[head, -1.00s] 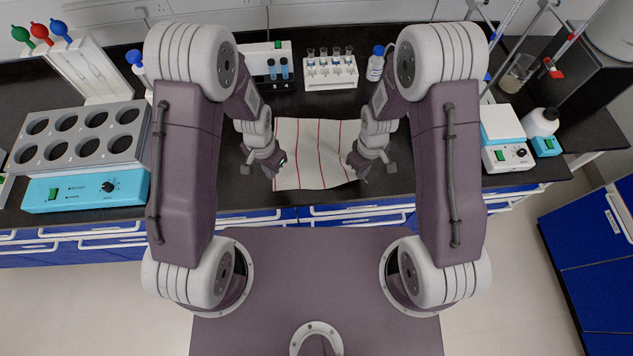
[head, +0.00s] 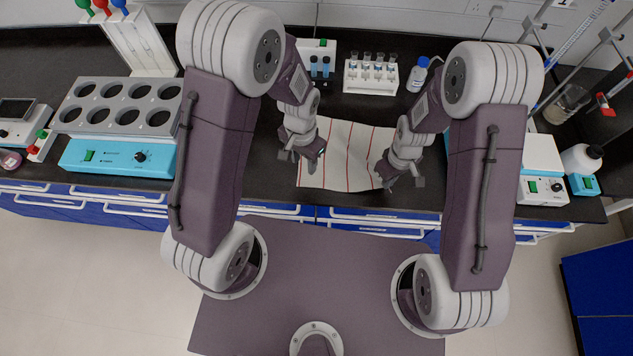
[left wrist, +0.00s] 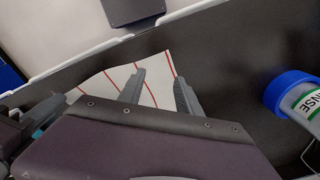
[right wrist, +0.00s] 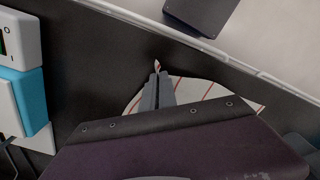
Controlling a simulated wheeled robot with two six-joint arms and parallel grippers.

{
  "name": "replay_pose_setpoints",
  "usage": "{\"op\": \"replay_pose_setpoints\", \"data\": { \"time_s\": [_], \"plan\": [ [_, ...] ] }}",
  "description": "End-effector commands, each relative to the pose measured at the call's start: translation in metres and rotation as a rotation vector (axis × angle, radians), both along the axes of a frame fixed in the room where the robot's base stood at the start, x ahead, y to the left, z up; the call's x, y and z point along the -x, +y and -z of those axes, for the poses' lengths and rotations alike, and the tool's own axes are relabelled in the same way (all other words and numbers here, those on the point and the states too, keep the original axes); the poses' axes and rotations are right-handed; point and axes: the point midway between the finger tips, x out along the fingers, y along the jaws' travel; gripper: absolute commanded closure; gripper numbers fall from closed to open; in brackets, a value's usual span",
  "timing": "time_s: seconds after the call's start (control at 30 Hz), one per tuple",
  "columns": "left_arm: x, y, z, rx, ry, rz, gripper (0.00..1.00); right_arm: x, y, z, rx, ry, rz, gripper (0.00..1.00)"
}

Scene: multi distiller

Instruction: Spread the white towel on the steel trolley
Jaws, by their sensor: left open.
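The white towel (head: 346,158) with thin red stripes lies on the black bench top, its front edge close to the bench's front edge. My left gripper (head: 303,154) is over the towel's left side. In the left wrist view its two fingers (left wrist: 158,88) stand apart with towel (left wrist: 112,82) below and between them. My right gripper (head: 392,180) is at the towel's front right corner. In the right wrist view its fingers (right wrist: 157,88) are together, with a small tip of towel (right wrist: 157,65) poking out beyond them. No steel trolley shows in any view.
Behind the towel stand a vial rack (head: 370,78) and a blue-capped bottle (head: 417,75). A block heater with round holes (head: 125,110) is at the left; a white-and-blue device (head: 543,185) is at the right. Blue drawers (head: 130,215) run below the bench front.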

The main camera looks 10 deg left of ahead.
Motion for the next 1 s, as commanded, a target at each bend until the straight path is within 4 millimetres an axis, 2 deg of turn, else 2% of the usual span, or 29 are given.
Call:
{"op": "replay_pose_setpoints", "data": {
  "time_s": [0.13,0.23,0.5,0.7,1.0],
  "plan": [
    [0.001,-0.001,0.001,0.0,0.002,-0.003,0.59,0.0,0.0,0.0,0.0,0.0,0.0,1.0],
    [0.001,0.0,0.01,-0.001,0.004,-0.003,0.59,0.0,0.0,0.0,0.0,0.0,0.0,1.0],
    [0.002,0.0,0.058,-0.001,0.006,-0.003,0.59,0.0,0.0,0.0,0.0,0.0,0.0,1.0],
    [0.002,0.0,0.086,-0.001,0.004,-0.003,0.59,0.0,0.0,0.0,0.0,0.0,0.0,1.0],
    [0.0,0.0,0.099,0.0,0.0,-0.003,0.59,0.0,0.0,0.0,0.0,0.0,0.0,1.0]
  ]
}}
